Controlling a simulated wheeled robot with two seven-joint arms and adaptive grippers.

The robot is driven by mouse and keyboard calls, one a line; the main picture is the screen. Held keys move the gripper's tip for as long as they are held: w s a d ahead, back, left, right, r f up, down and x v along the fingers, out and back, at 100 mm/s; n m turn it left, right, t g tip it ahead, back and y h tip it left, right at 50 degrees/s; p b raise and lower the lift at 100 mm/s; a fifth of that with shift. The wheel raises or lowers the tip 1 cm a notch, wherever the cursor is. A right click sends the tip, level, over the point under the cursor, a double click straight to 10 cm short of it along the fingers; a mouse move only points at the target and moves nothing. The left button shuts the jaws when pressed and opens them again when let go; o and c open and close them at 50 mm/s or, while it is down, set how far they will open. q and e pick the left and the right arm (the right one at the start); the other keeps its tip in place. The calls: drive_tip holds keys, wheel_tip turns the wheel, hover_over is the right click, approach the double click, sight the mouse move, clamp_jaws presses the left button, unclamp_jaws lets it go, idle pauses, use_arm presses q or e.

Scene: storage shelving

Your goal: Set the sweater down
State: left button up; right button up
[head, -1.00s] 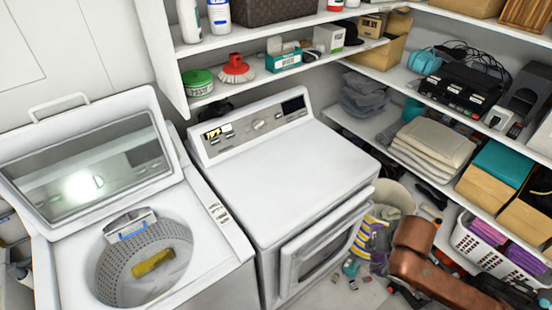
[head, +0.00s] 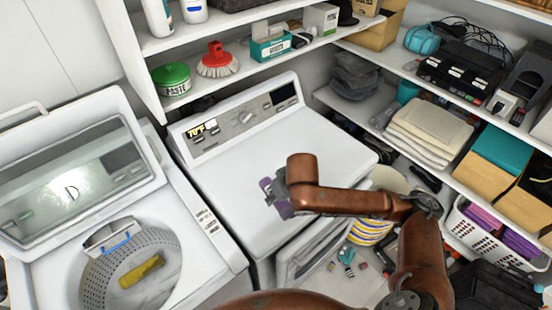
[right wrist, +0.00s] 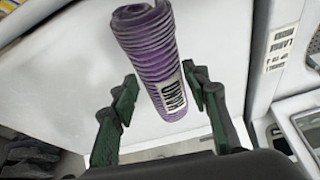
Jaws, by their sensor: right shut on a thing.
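The sweater (right wrist: 145,50) is a purple, ribbed roll with a white label. In the right wrist view it lies between the two green-padded fingers of my right gripper (right wrist: 160,95), which is shut on it. In the head view the right gripper (head: 281,190) holds the sweater (head: 267,190) over the white top of the front-loading dryer (head: 300,150). I cannot tell the exact gap between the sweater and the dryer top. My left gripper is out of view.
The dryer top is otherwise clear. Left of it stands an open-lidded washer (head: 215,262) with a yellow item (head: 141,271) in its drum. Shelves (head: 235,75) with bottles and brushes run behind. Folded towels (head: 430,125) and a white basket (head: 487,238) are at right.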

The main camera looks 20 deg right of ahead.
sight(266, 180)
drive_tip(key=s+a+r+n+g+y+p, duration=0.25)
drive_tip(key=a+r+n, duration=0.2)
drive_tip(key=n, duration=0.55)
drive_tip(key=s+a+r+n+g+y+p, duration=0.1)
drive_tip(key=a+r+n+g+p, duration=0.15)
drive_tip(key=a+n, duration=0.5)
drive_tip(key=w+d+f, duration=0.3)
drive_tip(key=w+d+f+n, duration=0.1)
drive_tip(key=w+d+f, duration=0.1)
drive_tip(key=w+d, duration=0.1)
drive_tip(key=w+d+f+n+g, duration=0.1)
drive_tip(key=w+d+f, duration=0.2)
drive_tip(key=w, duration=0.1)
drive_tip(key=shift+w+d+f, duration=0.1)
drive_tip(key=shift+w+f, duration=0.25)
drive_tip(key=shift+w, duration=0.05)
drive_tip(key=shift+w+d+f, duration=0.15)
drive_tip(key=shift+w+f, duration=0.1)
drive_tip(key=shift+f, duration=0.1)
drive_tip(key=shift+w+d+f+p, duration=0.1)
drive_tip(key=shift+f+p, duration=0.35)
drive_tip(key=shift+f, duration=1.2)
drive_tip(key=shift+f, duration=0.1)
drive_tip(key=o, duration=1.4)
